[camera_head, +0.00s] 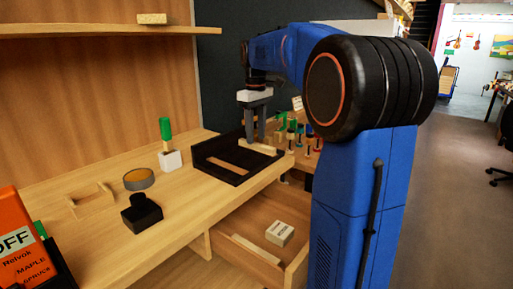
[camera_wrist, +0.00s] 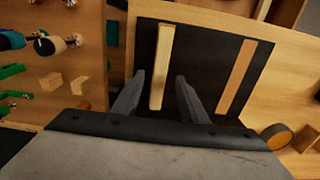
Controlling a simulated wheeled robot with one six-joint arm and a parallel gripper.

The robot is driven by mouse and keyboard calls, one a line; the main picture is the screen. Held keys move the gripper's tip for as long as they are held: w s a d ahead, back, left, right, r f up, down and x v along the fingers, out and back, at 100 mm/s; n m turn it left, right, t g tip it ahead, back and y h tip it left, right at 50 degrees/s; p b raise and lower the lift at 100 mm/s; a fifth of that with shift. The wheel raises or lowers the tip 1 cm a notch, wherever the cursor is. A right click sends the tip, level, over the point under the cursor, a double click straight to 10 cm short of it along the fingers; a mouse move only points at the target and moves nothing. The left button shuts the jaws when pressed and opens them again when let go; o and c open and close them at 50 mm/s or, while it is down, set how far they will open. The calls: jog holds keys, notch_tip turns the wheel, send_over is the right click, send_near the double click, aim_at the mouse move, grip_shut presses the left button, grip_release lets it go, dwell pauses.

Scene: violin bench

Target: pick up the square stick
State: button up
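A dark tray (camera_head: 221,174) on the bench holds two sticks. The pale, thick stick (camera_head: 265,149) looks square in section and lies on the right side of the tray; it also shows in the wrist view (camera_wrist: 161,62). The second, browner stick (camera_wrist: 236,78) lies apart from it on the other side of the tray; it also shows in the head view (camera_head: 228,168). My gripper (camera_head: 256,139) is open over the pale stick. In the wrist view, its two fingers (camera_wrist: 160,78) flank the pale stick with gaps on both sides. Its height above the stick is hard to tell.
Several bottles and tools (camera_head: 300,135) stand at the tray's far side. A green-handled tool in a white block (camera_head: 171,160), a round tin (camera_head: 139,179) and a black object (camera_head: 142,213) stand left of the tray. An open drawer below holds a small box (camera_head: 280,233).

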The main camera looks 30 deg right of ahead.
aim_at(257, 146)
jog(key=shift+f, duration=1.4)
jog(key=shift+c, duration=0.3)
grip_shut()
